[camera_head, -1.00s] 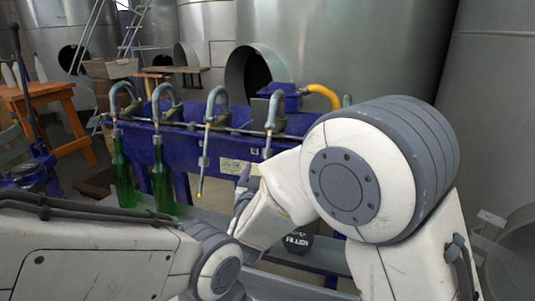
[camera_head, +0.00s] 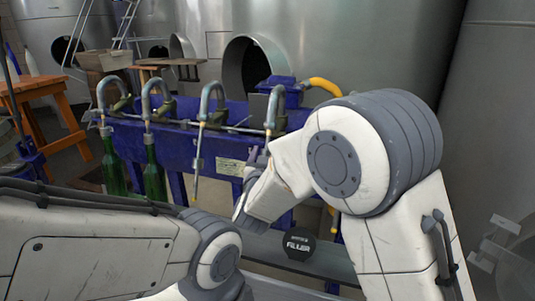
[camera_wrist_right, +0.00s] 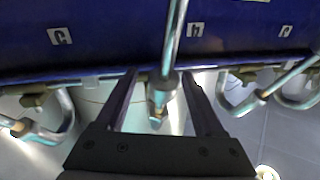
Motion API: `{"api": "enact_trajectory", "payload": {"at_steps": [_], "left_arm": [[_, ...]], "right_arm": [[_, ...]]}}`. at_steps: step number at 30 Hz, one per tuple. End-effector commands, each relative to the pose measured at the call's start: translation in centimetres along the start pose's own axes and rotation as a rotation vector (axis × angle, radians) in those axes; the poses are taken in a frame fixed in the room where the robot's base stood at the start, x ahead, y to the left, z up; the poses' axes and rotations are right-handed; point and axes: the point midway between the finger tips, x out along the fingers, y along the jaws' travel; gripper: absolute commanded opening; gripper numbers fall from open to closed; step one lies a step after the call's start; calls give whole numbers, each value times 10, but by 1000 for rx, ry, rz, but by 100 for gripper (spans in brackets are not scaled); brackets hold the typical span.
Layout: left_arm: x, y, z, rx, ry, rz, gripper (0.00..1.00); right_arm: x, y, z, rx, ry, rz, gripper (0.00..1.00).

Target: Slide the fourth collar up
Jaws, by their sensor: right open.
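Four hooked filling spouts stand in a row on the blue filler (camera_head: 225,145). The fourth spout (camera_head: 275,105) is at the right, its lower part hidden behind my right arm. In the right wrist view a tube (camera_wrist_right: 176,35) with a thicker grey collar (camera_wrist_right: 162,84) runs between the fingers of my right gripper (camera_wrist_right: 163,88). The gripper is open, one finger on each side, with gaps visible. In the head view the right gripper (camera_head: 255,163) is partly hidden at the fourth spout. The third spout's collar (camera_head: 198,164) hangs low on its tube. My left gripper is out of view.
Green bottles (camera_head: 153,178) stand under the first two spouts. A round black sign (camera_head: 300,244) is in front of the filler's base. Steel tanks (camera_head: 365,50) stand behind, and an orange wooden table (camera_head: 45,95) is at the far left.

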Motion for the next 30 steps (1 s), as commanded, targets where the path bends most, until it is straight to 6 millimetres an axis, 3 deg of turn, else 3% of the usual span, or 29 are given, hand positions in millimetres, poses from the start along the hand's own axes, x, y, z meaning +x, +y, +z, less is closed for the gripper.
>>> {"api": "enact_trajectory", "payload": {"at_steps": [2,7,30], "left_arm": [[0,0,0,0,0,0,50],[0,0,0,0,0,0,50],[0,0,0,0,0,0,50]], "right_arm": [[0,-2,0,0,0,-3,66],[0,-3,0,0,0,-4,1],[0,0,0,-1,0,-2,0]]}}
